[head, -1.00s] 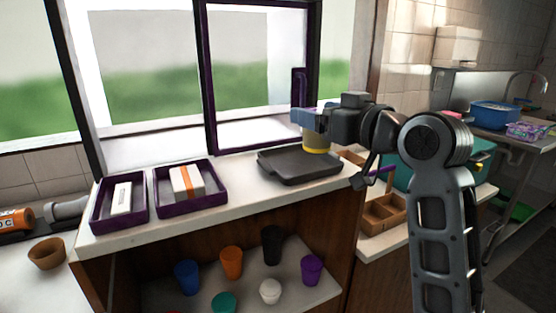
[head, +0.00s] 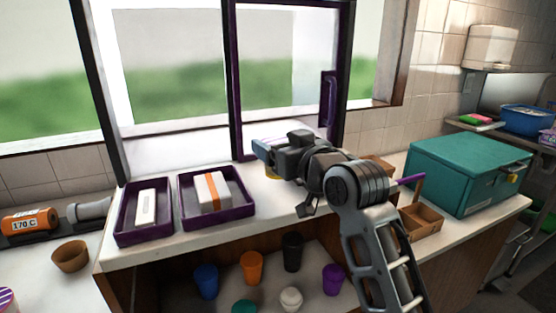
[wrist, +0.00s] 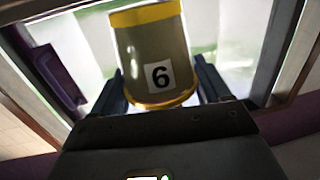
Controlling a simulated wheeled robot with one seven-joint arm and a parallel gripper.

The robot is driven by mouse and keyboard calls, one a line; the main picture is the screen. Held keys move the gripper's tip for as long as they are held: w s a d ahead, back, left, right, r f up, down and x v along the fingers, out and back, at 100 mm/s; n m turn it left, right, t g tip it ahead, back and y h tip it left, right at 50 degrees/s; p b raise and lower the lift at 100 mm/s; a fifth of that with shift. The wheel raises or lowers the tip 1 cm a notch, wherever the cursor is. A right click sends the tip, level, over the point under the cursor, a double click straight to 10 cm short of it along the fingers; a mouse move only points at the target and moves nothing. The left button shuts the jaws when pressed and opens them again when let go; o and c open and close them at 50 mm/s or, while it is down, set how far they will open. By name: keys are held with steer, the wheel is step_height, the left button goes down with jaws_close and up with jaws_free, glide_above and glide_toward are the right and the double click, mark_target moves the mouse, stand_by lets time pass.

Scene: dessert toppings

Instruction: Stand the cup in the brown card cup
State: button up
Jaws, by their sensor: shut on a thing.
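The cup (wrist: 150,55) is grey-olive with yellow bands at both ends and a "6" label, in the wrist view. My gripper (wrist: 160,82) is shut on it, one finger on each side. In the head view my gripper (head: 263,150) is above the counter, right of the purple trays, and only a yellow bit of the cup (head: 271,173) shows below it. The brown card cup (head: 70,256) stands upright on the lower left counter, well to the left of my gripper. It appears open at the top.
Two purple trays (head: 118,240) (head: 185,219) hold a white block and an orange-banded block. Several coloured cups (head: 252,267) stand on the shelf below. A teal box (head: 468,172) is at right. An orange canister (head: 30,221) lies behind the card cup.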

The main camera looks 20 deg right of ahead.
steer(key=shift+f, duration=2.05)
steer(key=shift+f, duration=0.2)
steer(key=o, duration=1.1)
steer(key=shift+r+p, duration=0.2)
steer(key=shift+p, duration=0.1)
steer(key=shift+s+f, duration=0.1)
steer(key=shift+s, duration=0.15)
steer(key=s+d+b, duration=0.1)
steer(key=s+b, duration=0.1)
steer(key=s, duration=0.9)
steer(key=shift+s+d+r, duration=0.15)
steer(key=shift+d+r, duration=0.15)
steer(key=shift+r, duration=0.05)
